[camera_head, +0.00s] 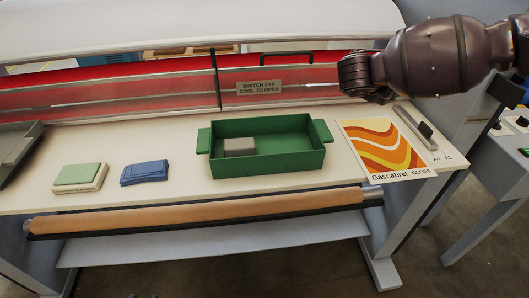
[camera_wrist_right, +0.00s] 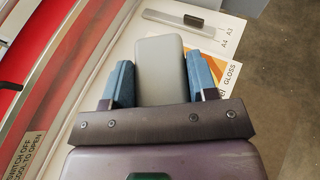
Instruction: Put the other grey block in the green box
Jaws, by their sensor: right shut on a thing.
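The green box (camera_head: 297,160) stands on the cream table in the middle of the head view. One grey block (camera_head: 239,147) lies inside it at the left end. My right gripper (camera_wrist_right: 158,62) is shut on another grey block (camera_wrist_right: 160,80), which sits between its two blue fingers in the right wrist view. In the head view, my right arm comes in from the right, and its gripper end (camera_head: 356,76) is above and to the right of the box. The held block is hidden there. My left gripper is not in view.
A patterned Gascabrel Gloss sheet (camera_head: 378,147) lies right of the box, beside a slide guide (camera_head: 425,130). The red laminator (camera_head: 150,90) runs along the back.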

